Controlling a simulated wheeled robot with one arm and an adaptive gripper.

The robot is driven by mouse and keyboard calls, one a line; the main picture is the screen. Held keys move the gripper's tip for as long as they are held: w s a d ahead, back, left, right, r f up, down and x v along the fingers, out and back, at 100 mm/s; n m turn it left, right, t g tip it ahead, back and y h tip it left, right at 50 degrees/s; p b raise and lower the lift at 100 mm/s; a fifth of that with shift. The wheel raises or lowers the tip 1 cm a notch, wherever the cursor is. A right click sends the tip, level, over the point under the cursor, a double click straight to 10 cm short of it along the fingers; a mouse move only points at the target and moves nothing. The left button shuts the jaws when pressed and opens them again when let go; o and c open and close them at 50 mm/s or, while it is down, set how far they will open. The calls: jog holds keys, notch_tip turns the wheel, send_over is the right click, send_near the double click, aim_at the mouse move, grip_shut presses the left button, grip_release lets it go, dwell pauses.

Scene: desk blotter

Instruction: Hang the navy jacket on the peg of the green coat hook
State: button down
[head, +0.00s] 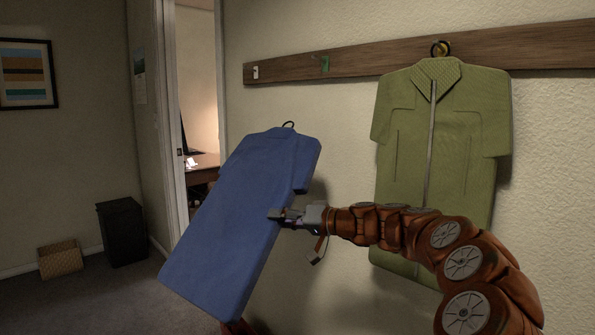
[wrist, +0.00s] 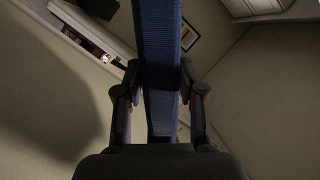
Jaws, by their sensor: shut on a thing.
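The navy jacket (head: 235,215) hangs in the air in the head view, tilted with its top leaning right and its loop (head: 288,125) uppermost. My gripper (head: 280,215) is shut on its right edge. In the wrist view the jacket (wrist: 160,75) shows edge-on between the two fingers (wrist: 160,95) of my gripper. The green coat hook (head: 325,64) is on the wooden rail, above and to the right of the jacket's loop, apart from it. Nothing hangs on it. Its peg is too small to make out clearly.
The wooden rail (head: 400,55) runs along the wall. A white hook (head: 256,72) is left of the green one. An olive jacket (head: 440,150) hangs from a yellow hook (head: 443,47) on the right. A doorway, black bin (head: 122,232) and basket (head: 60,258) are at the left.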

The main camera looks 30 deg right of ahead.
jog(key=s+d+r+h+b, duration=0.1)
jog(key=s+r+h, duration=0.1)
jog(key=r, duration=0.5)
jog(key=s+d+r+n+t+h, duration=0.1)
jog(key=r+h, duration=0.1)
jog(key=r, duration=0.6)
jog(key=shift+s+d+r+n+b, duration=0.15)
jog(key=shift+s+n+b, duration=0.15)
jog(key=shift+s+b, duration=0.1)
jog(key=shift+d, duration=0.1)
jog(key=w+d+f+p, duration=0.2)
jog(key=d, duration=0.7)
jog(key=shift+w+d, duration=0.15)
jog(key=shift+d, duration=0.15)
dwell(0.5)
jog(key=c, duration=0.6)
grip_release()
jog(key=shift+f, duration=0.1)
